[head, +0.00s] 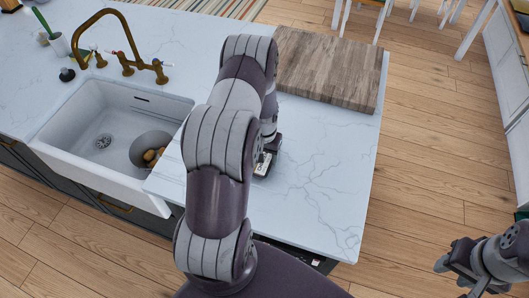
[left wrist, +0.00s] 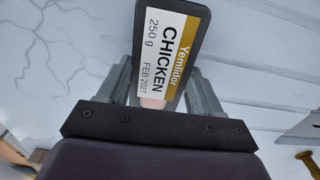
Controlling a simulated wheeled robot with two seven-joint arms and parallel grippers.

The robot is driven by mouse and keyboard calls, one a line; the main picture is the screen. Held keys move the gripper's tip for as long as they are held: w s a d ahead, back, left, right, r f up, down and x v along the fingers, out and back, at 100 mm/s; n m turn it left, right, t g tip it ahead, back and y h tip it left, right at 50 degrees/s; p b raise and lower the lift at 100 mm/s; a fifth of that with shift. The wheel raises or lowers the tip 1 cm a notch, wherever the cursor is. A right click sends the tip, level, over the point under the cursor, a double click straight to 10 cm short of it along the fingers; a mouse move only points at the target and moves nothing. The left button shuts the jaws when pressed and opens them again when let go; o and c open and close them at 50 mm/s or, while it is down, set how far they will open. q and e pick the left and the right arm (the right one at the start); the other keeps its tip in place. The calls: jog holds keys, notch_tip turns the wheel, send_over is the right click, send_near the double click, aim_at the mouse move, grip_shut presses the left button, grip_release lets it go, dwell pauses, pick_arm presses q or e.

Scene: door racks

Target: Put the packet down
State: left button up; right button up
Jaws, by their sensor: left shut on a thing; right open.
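The packet (head: 262,166) is dark-edged with a white and gold label, and shows beside my left gripper (head: 269,149) over the white counter in the head view. In the left wrist view the packet (left wrist: 170,48) reads "Yemlidor CHICKEN 250 g" and stands between the two fingers of my left gripper (left wrist: 160,90), which is shut on it. I cannot tell whether the packet touches the counter. My left arm hides part of the gripper in the head view. My right gripper (head: 452,267) is open and empty over the wooden floor at the lower right.
The marble-patterned counter (head: 318,190) is clear to the right of the packet. A wooden board (head: 330,68) lies behind it. A white sink (head: 85,120) with a grey bowl (head: 140,148) is at left, under a brass tap (head: 128,62). The counter's right edge drops to the floor.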

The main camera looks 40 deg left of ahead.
pick_arm(q)
jog(key=shift+w+a+f, duration=0.1)
jog(key=shift+f, duration=0.15)
jog(key=o, duration=1.2)
jog(key=shift+o, duration=0.2)
jog(key=shift+r, duration=0.1)
